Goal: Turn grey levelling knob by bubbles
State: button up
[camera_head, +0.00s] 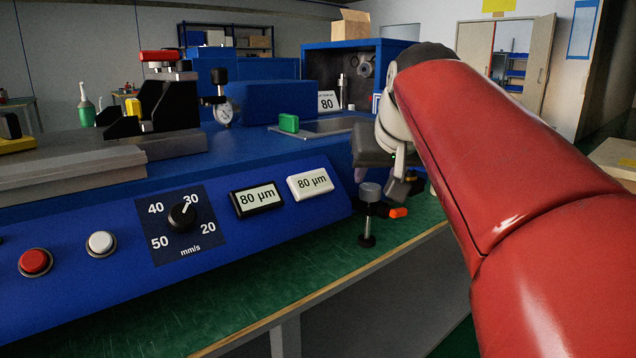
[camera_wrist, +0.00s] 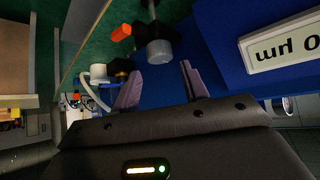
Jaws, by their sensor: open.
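The grey levelling knob (camera_head: 370,191) tops a black screw foot at the right front corner of the blue machine, beside a small orange tab (camera_head: 398,212). My gripper (camera_head: 361,173) is just above the knob in the head view, its fingers partly hidden by its body. In the wrist view, the gripper (camera_wrist: 160,72) has its two purple-grey fingers apart and empty. The grey knob (camera_wrist: 159,51) shows beyond the fingertips, between their lines, with the orange tab (camera_wrist: 122,33) beside it. I cannot make out any level bubbles.
The blue machine's sloped panel (camera_head: 120,285) holds a speed dial (camera_head: 182,216), buttons and two "80 µm" displays, close to the gripper's left. The green bench (camera_head: 200,320) ends at its front edge. A white cylinder with a hose (camera_wrist: 98,72) shows in the wrist view.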

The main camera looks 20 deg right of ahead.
aim_at(371, 186)
jog(key=x, duration=0.5)
jog(key=shift+f, duration=0.1)
jog(key=c, duration=0.7)
